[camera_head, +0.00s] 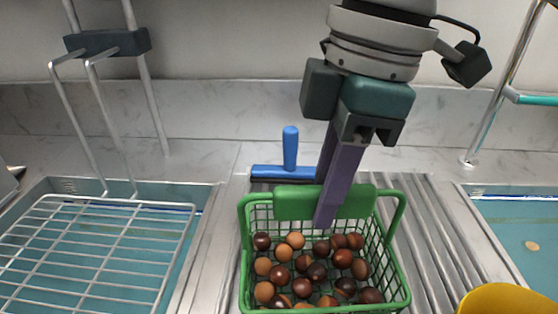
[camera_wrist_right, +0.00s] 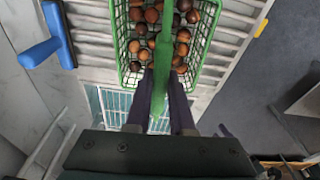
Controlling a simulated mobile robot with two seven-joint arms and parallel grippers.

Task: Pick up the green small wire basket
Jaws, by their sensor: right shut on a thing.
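The green small wire basket (camera_head: 395,268) stands at the bottom centre of the head view on a ribbed metal surface. It holds many brown and dark chestnuts (camera_head: 302,262). My right gripper (camera_head: 325,215) comes down from above, its purple fingers at the green handle part near the basket's far rim. In the right wrist view the basket (camera_wrist_right: 208,30) is at the top, and the fingers (camera_wrist_right: 160,85) are shut with the green handle between them. My left gripper is in neither view.
A blue-handled squeegee (camera_head: 290,150) lies just behind the basket. A wire rack (camera_head: 95,250) sits over a teal basin on the left. A yellow rounded object (camera_head: 508,300) is at the lower right. Another teal basin (camera_head: 520,225) is on the right.

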